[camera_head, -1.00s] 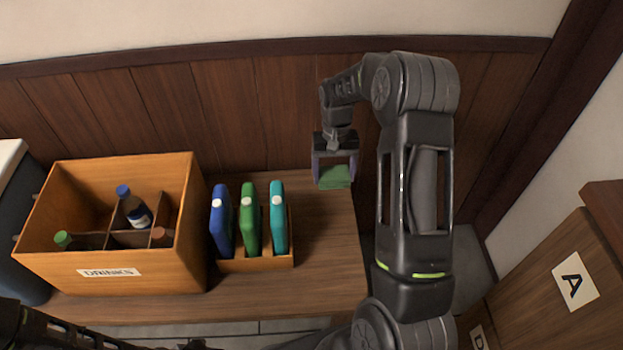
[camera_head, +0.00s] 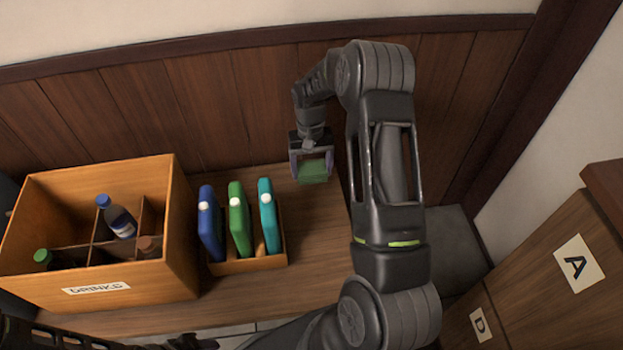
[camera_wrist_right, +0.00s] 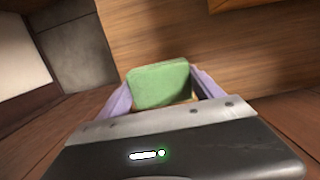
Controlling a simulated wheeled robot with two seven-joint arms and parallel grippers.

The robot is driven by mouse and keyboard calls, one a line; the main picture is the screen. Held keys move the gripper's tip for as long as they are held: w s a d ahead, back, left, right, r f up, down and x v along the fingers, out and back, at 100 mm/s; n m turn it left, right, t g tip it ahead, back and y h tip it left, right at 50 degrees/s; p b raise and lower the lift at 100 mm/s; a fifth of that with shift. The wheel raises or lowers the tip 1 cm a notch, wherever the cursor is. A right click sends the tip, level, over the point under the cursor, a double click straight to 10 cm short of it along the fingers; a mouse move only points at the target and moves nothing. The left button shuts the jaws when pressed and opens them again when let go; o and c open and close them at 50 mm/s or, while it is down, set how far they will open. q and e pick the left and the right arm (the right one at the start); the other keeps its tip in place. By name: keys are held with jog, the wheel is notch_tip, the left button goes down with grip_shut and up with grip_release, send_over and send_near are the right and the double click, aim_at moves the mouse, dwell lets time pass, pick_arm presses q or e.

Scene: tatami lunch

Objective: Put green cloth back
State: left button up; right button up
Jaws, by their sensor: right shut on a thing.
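The green cloth (camera_head: 314,171) is a small folded pad. My right gripper (camera_head: 312,165) is shut on it, near the back right part of the wooden table (camera_head: 312,225). In the right wrist view the cloth (camera_wrist_right: 158,83) sits between the two purple fingers of the gripper (camera_wrist_right: 165,95), with the table's wood beyond it. I cannot tell whether the cloth touches the table. My left gripper cannot be made out; only dark parts of my left arm show at the lower left of the head view.
A wooden drinks crate (camera_head: 97,291) with bottles stands at the left. Beside it a small wooden rack (camera_head: 250,264) holds blue, green and teal flat containers. The table right of the rack is clear. Cabinets marked A (camera_head: 575,266) and D (camera_head: 480,325) stand at the right.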

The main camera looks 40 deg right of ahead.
aim_at(312, 178)
jog(key=shift+f, duration=0.25)
jog(key=shift+f, duration=1.8)
jog(key=shift+f+b, duration=0.15)
jog(key=shift+b, duration=0.25)
jog(key=o, duration=1.2)
jog(key=r, duration=0.4)
jog(key=w+r+p, duration=0.1)
jog(key=r, duration=0.7)
jog(key=shift+w+d+r+p, duration=0.1)
jog(key=shift+w+d+p, duration=0.05)
jog(key=shift+d+p, duration=0.25)
